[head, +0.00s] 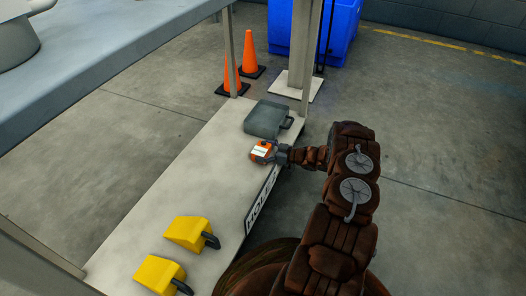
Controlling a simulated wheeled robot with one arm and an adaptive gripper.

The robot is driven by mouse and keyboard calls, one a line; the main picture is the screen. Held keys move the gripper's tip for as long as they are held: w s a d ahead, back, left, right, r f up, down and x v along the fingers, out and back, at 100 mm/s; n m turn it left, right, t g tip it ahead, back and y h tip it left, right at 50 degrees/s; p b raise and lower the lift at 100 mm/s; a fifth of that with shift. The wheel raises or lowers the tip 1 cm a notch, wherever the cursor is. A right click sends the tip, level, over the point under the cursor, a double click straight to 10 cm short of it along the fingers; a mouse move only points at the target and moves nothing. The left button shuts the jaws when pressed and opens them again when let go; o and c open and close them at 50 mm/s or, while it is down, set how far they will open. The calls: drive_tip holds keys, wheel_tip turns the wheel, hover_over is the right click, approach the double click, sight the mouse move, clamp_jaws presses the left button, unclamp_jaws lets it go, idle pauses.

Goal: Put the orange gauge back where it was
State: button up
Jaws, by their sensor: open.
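The orange gauge (260,153), a small orange and white block, is on or just above the low grey shelf, in front of the grey case. My gripper (273,153) is right at its right side, at the end of my brown arm that reaches in from the right. The gripper is open. The picture is too small to tell whether its fingers touch the gauge or lie around it.
A grey case (268,120) lies just behind the gauge. Two yellow wedges (188,233) (160,274) with dark handles lie at the shelf's near end. The shelf's (175,180) middle is clear. A post stands at its far end, near orange cones (251,58).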

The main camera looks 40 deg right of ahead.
drive_tip(key=shift+r, duration=0.15)
drive_tip(key=shift+s+d+r, duration=0.15)
drive_tip(key=shift+s, duration=0.05)
drive_tip(key=p+v, duration=0.4)
drive_tip(key=v, duration=0.7)
drive_tip(key=shift+s, duration=0.25)
